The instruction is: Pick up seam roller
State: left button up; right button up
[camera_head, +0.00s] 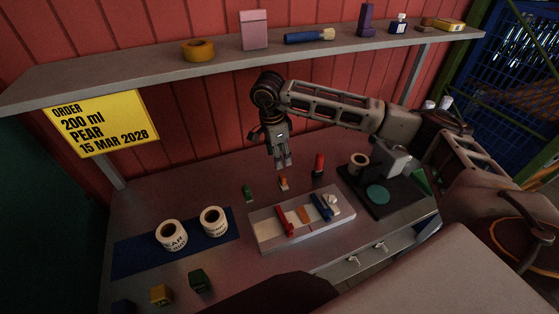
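A white tray (265,236) on the bench holds a red-handled tool (284,219), an orange piece (304,214) and a blue-handled tool (321,206) with a whitish piece (331,203) beside it. I cannot tell for sure which of these is the seam roller. My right gripper (283,164) comes in from the right and points down behind the tray, above the bench. Its two fingers show a narrow gap with nothing between them. It is apart from the tray. My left gripper is not in view.
Small green (248,194), orange (283,184) and red (319,166) items stand behind the tray. Two white rolls (172,235) stand on a blue mat (140,257) at left. A black stand (385,199) is at right. A loaded shelf (130,73) runs above.

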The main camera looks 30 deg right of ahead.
aim_at(317, 172)
jog(key=z, duration=1.25)
jog(key=k, duration=0.5)
